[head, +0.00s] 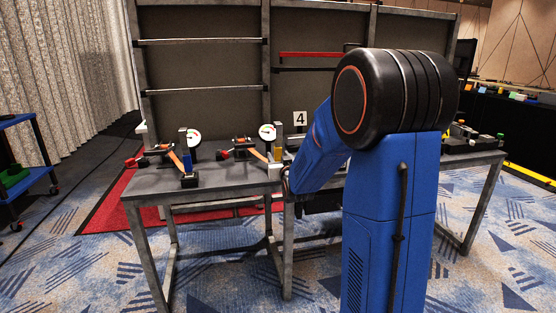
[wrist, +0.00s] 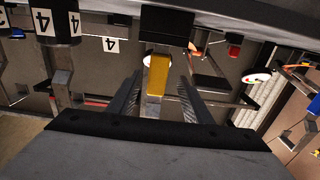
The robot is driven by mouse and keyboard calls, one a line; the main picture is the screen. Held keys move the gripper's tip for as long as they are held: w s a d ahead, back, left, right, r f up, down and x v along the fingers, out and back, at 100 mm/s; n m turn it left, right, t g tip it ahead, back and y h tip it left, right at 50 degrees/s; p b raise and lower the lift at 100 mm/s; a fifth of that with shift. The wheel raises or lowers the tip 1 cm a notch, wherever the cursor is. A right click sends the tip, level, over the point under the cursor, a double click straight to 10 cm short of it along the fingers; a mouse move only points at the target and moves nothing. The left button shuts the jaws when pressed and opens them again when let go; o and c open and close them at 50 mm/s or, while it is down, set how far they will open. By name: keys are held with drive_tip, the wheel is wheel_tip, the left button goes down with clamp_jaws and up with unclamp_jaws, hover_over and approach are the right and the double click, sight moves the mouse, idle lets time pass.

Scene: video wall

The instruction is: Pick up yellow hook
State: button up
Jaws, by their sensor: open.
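The yellow hook (wrist: 158,76) shows in the wrist view as a short yellow block on a grey upright piece, centred between my fingers. My gripper (wrist: 159,88) is open, with one dark finger on each side of the yellow piece and a visible gap on both sides. I cannot tell how deep the hook sits between the fingers. In the head view a small yellow piece (head: 278,153) stands upright on the table (head: 150,184), just left of my blue arm. The fingers are not clear in that view.
Gauges with white dials (head: 194,135) and orange-marked devices (head: 243,146) stand left on the table. A card marked 4 (head: 300,118) stands behind. A dark panel frame (head: 200,95) with metal bars rises at the back. Small items lie on the table's right end.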

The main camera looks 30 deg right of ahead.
sight(276, 151)
drive_tip(key=shift+d+x, duration=0.2)
drive_tip(key=shift+x, duration=3.25)
drive_tip(key=shift+s+f, duration=0.1)
drive_tip(key=shift+f, duration=0.1)
clamp_jaws()
